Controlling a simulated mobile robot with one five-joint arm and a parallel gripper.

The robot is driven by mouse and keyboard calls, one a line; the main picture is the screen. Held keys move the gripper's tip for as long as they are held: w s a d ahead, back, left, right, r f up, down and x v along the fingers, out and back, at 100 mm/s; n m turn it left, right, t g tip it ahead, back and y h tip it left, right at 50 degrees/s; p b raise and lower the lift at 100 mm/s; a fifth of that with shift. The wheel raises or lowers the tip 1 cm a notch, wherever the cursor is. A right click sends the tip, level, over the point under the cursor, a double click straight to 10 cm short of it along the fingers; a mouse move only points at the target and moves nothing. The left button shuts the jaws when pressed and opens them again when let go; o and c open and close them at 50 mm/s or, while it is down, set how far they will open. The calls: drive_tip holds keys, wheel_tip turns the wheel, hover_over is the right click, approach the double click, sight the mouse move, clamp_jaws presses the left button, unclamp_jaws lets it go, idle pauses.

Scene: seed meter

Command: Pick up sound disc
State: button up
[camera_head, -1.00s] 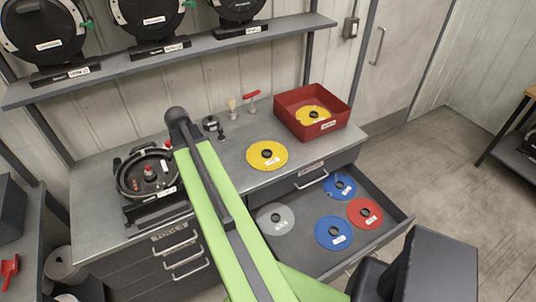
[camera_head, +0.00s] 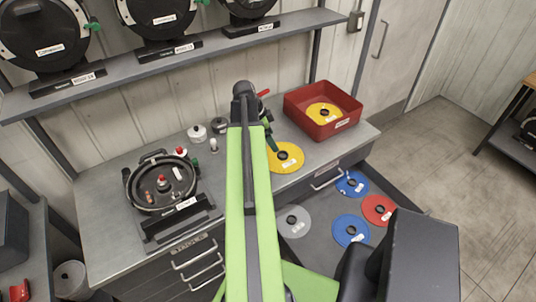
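A yellow disc (camera_head: 289,151) with a dark hub and a white label lies flat on the grey bench top. Another yellow disc (camera_head: 317,112) lies in the red bin (camera_head: 344,130). The open drawer holds a grey disc (camera_head: 286,228), a red disc (camera_head: 371,217) and two blue discs (camera_head: 342,239) (camera_head: 359,183); the rear blue one seems to have a damaged edge. My gripper (camera_head: 270,140) is partly hidden behind my green arm, near the left edge of the bench's yellow disc. I cannot tell whether it is open or touching the disc.
A round black meter (camera_head: 138,199) stands on the bench left of my arm, with small knobs (camera_head: 197,133) behind it. A shelf (camera_head: 220,46) with large black round units runs above the bench. The open drawer (camera_head: 318,255) juts out at the front.

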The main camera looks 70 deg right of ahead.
drive_tip(key=b, duration=1.1)
approach(287, 165)
drive_tip(key=shift+f, duration=0.9)
drive_tip(key=shift+s+f+b, duration=0.1)
drive_tip(key=shift+s+b, duration=0.05)
drive_tip(key=shift+b, duration=0.15)
drive_tip(key=shift+s+d, duration=0.1)
drive_tip(key=b+x, duration=0.4)
drive_tip(key=x, duration=0.1)
drive_tip(key=shift+d+b, duration=0.15)
drive_tip(key=shift+b, duration=0.2)
drive_tip(key=shift+c, duration=0.4)
